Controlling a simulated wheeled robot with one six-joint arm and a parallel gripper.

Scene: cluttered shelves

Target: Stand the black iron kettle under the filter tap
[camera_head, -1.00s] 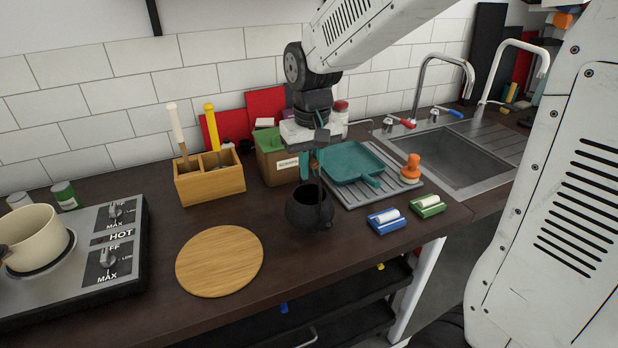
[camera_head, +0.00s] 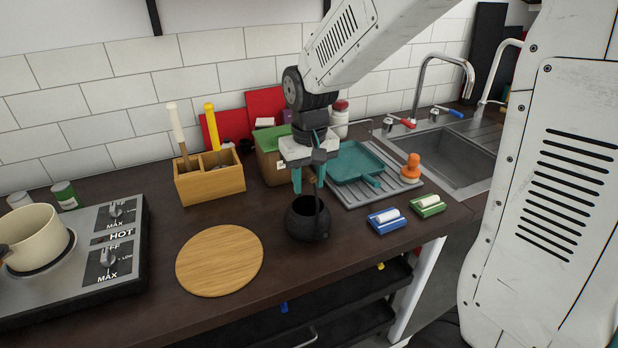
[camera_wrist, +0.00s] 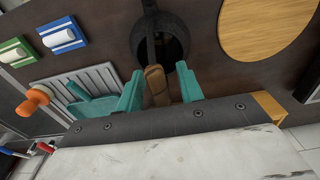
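The black iron kettle (camera_head: 306,223) stands on the dark counter, right of the round wooden board. Its handle stands up over it, and its brown grip shows in the wrist view (camera_wrist: 155,80). My gripper (camera_head: 308,186) is above the kettle with its teal fingers apart. In the wrist view the open fingers (camera_wrist: 160,90) are on either side of the brown grip, with gaps. Two tall curved taps stand by the sink, one nearer (camera_head: 430,80) and one farther (camera_head: 492,80); I cannot tell which is the filter tap. The kettle is well left of both.
The sink (camera_head: 455,160) is at the right. A ribbed drainer (camera_head: 345,194) with a teal pan (camera_head: 352,163) and an orange knob-shaped object (camera_head: 411,167) lies between. Blue (camera_head: 386,222) and green (camera_head: 428,206) holders sit near the front edge. The round board (camera_head: 220,262) is left.

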